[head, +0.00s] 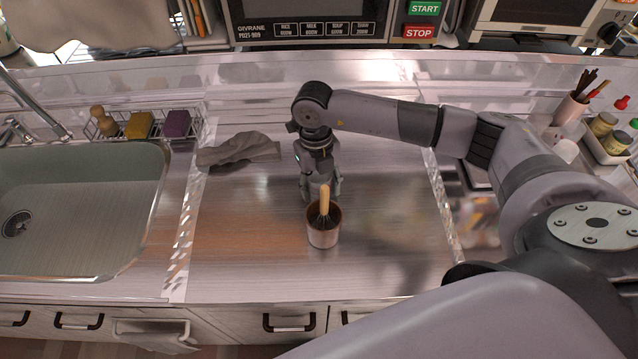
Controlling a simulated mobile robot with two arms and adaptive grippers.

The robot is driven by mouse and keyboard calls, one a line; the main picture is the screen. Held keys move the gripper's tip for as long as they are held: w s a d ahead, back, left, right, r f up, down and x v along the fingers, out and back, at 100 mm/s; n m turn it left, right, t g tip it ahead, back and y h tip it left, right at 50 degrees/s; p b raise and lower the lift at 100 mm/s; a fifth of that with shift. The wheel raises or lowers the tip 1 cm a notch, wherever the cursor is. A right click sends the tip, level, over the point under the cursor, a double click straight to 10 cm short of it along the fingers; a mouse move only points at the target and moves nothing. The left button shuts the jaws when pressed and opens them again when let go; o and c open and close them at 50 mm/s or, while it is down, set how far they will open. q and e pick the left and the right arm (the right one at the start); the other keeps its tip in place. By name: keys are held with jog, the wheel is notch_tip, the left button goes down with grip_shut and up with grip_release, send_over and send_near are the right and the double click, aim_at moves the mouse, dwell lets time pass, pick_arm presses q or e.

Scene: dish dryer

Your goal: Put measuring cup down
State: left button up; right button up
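A small pale cup (323,236) with a brownish rim is at the middle of the steel counter (250,235). A tool with a wooden handle (325,200) stands in it. I cannot tell if this is the measuring cup; no other likely one shows clearly. My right gripper (321,190) points down just behind the cup, its fingers at either side of the wooden handle in the picture. The fingertips are partly hidden, so I cannot tell whether they grip anything or whether the cup touches the counter. My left gripper is out of view.
A grey cloth (238,150) lies at the counter's back left. The sink (80,210) is at left, with a wire rack (158,124) of sponges behind it. A microwave (315,22) stands at the back. Jars (603,124) stand far right. Counter left of the cup is clear.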

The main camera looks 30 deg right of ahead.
jog(key=c, duration=0.6)
jog(key=shift+c, duration=0.2)
jog(key=shift+r, duration=0.15)
